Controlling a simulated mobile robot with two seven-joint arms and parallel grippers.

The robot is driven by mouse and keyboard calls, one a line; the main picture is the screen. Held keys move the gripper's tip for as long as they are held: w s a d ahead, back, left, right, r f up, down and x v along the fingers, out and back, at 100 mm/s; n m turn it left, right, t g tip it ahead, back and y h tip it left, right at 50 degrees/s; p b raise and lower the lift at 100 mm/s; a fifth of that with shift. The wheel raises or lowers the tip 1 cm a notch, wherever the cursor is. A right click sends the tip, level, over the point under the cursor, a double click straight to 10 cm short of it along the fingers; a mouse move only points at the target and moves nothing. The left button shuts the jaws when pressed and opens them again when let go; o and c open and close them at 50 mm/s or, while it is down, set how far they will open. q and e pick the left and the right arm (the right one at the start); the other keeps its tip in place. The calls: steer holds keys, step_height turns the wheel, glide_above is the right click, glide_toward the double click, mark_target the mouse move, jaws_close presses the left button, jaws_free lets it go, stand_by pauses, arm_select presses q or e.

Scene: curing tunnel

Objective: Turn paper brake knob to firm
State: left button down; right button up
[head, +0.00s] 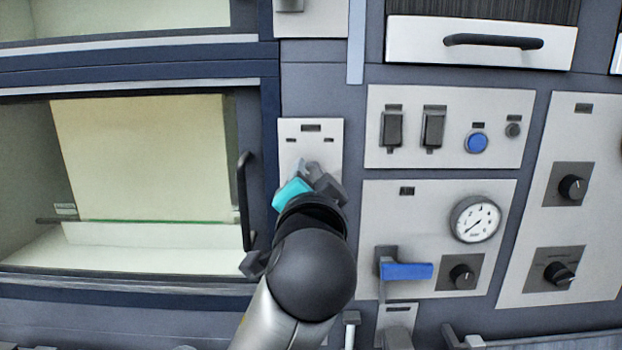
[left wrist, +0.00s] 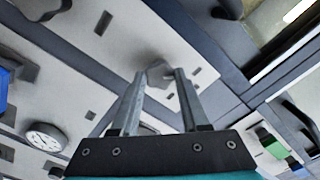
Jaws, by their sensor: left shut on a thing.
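A small light grey panel (head: 330,131) with a dark label and two small marks below it is on the wall right of the glazed door. My left gripper (head: 314,172), teal and dark grey, reaches up to this panel and covers its lower part. In the left wrist view a grey knob (left wrist: 158,73) stands out from the panel between my fingertips, and the gripper is shut on it. The knob is mostly hidden in the head view. The panel labels are too small to read, so its setting cannot be told. My right gripper is not in view.
The tunnel door's dark handle (head: 245,200) is close left of my arm. To the right are a blue lever (head: 406,271), a gauge (head: 475,219), a blue button (head: 477,142) and dark knobs (head: 572,188). A drawer handle (head: 493,42) is above.

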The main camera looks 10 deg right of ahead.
arm_select(q)
steer(key=shift+r+m+p, duration=0.1)
steer(key=shift+m+p, duration=0.4)
steer(key=shift+p, duration=0.25)
steer(key=m+p, duration=0.9)
steer(key=p, duration=0.3)
steer(key=shift+r, duration=0.1)
steer(key=m+p, duration=0.2)
steer(key=m, duration=0.1)
steer(key=shift+m, duration=0.9)
steer(key=shift+f+m, duration=0.2)
steer(key=shift+m, duration=1.3)
